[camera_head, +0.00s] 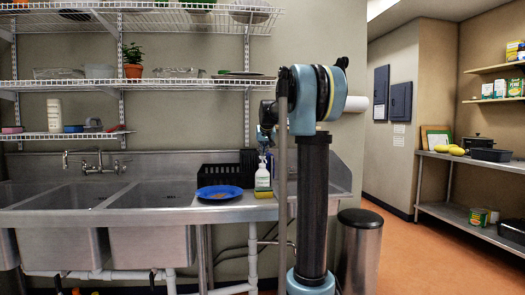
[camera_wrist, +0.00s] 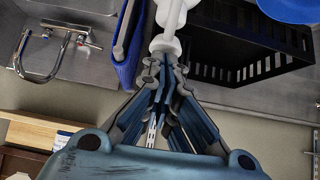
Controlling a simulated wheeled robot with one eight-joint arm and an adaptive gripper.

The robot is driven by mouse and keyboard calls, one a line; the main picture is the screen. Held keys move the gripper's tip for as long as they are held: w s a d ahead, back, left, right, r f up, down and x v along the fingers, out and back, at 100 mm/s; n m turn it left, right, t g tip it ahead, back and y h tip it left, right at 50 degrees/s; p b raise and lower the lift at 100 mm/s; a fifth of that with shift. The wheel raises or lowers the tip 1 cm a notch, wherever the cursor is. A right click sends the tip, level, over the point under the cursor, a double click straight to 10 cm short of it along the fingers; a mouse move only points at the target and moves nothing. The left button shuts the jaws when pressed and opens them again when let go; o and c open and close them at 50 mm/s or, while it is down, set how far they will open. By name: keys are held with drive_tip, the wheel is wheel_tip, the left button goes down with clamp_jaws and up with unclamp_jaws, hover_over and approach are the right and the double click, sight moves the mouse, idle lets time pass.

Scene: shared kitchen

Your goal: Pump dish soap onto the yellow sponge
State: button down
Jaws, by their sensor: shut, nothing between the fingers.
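The white soap bottle (camera_head: 262,179) with a pump top stands upright at the right of the steel counter. The yellow sponge (camera_head: 264,194), with a green layer, lies in front of the bottle's foot at the counter edge. My gripper (camera_head: 266,148) is above the bottle, partly hidden by my arm. In the wrist view, my gripper (camera_wrist: 163,57) is shut and empty, its tips close to the white pump head (camera_wrist: 166,42). I cannot tell whether they touch it. The sponge cannot be made out in the wrist view.
A blue plate (camera_head: 219,192) lies left of the bottle. A black crate (camera_head: 217,175) stands behind it, and it also shows beside the pump in the wrist view (camera_wrist: 215,45). Sinks (camera_head: 150,195) and a tap (camera_head: 98,165) are at left. Wire shelves (camera_head: 70,135) hang above.

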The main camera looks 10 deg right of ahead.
drive_tip(key=shift+f, duration=0.9)
wheel_tip(320, 180, up, 4)
drive_tip(key=shift+r, duration=0.2)
drive_tip(key=v, duration=0.9)
drive_tip(key=shift+s+r, duration=0.15)
drive_tip(key=shift+s, duration=0.1)
